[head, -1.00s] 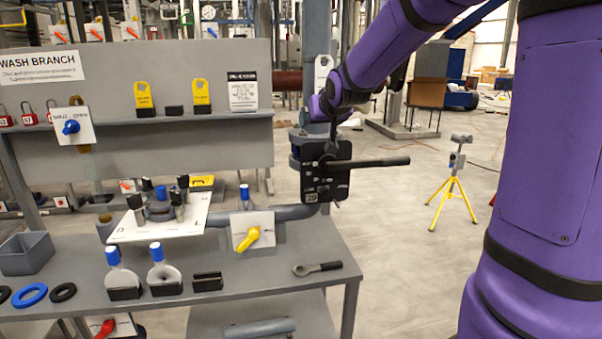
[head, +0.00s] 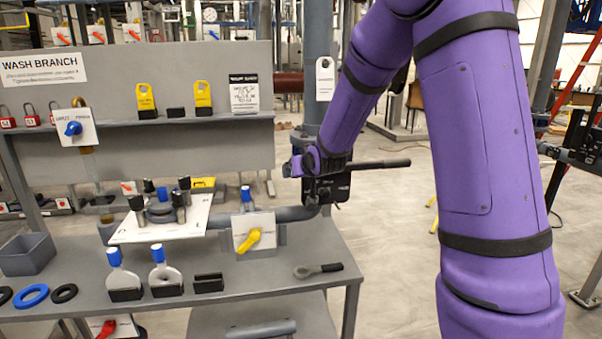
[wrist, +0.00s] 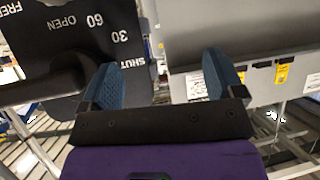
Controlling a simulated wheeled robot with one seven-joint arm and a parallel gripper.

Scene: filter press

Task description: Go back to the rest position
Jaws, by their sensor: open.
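My gripper (wrist: 163,82) is open in the wrist view, with two blue-padded fingers apart and nothing between them. In the head view my purple arm reaches down from the top right, and its wrist end covers part of a black dial plate (head: 338,190). A dark lever handle (head: 380,163) sticks out to the right of that plate. In the wrist view the black dial plate (wrist: 75,30), marked OPEN, 60, 30 and SHUT, lies close beyond the left finger. I cannot tell whether they touch.
The grey bench (head: 275,275) holds a white plate (head: 150,232), a yellow-handled valve (head: 249,240), a ring-ended tool (head: 318,270) and a grey bin (head: 27,255). A grey back panel (head: 230,155) stands behind. Open floor lies to the right, with a ladder (head: 578,75) beyond.

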